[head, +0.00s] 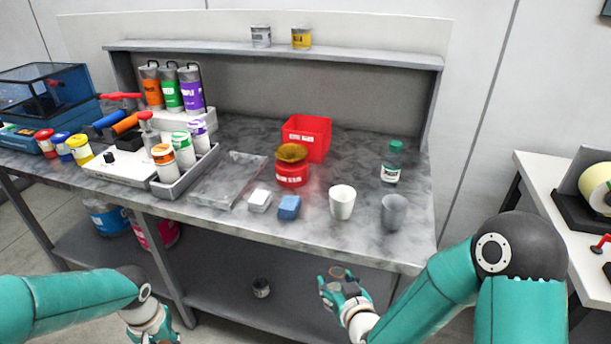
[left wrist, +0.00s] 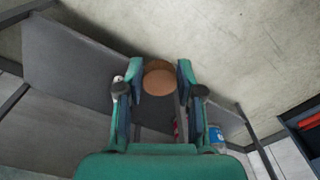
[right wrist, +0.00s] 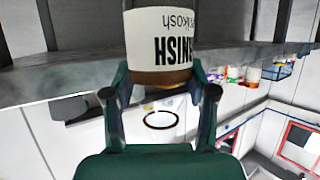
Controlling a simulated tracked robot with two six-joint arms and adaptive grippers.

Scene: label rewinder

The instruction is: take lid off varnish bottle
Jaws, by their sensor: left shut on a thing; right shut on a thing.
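My right gripper (head: 340,286) is shut on the varnish bottle (right wrist: 160,45), whose white label fills the top of the right wrist view. The bottle is held in front of the bench, below the worktop's front edge. In the head view the bottle (head: 338,273) is small and partly hidden by the fingers. My left gripper (left wrist: 160,90) is shut on a round brown piece (left wrist: 160,76) that looks like the lid. In the head view the left gripper is at the bottom edge, well left of the bottle and apart from it. The bottle's mouth is not clear.
The worktop (head: 240,215) holds a red bin (head: 307,136), a red jar (head: 291,170), a white cup (head: 342,203), a grey cup (head: 394,212) and a green-capped bottle (head: 392,163). A dark container (head: 261,288) stands below. Open space lies between my grippers.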

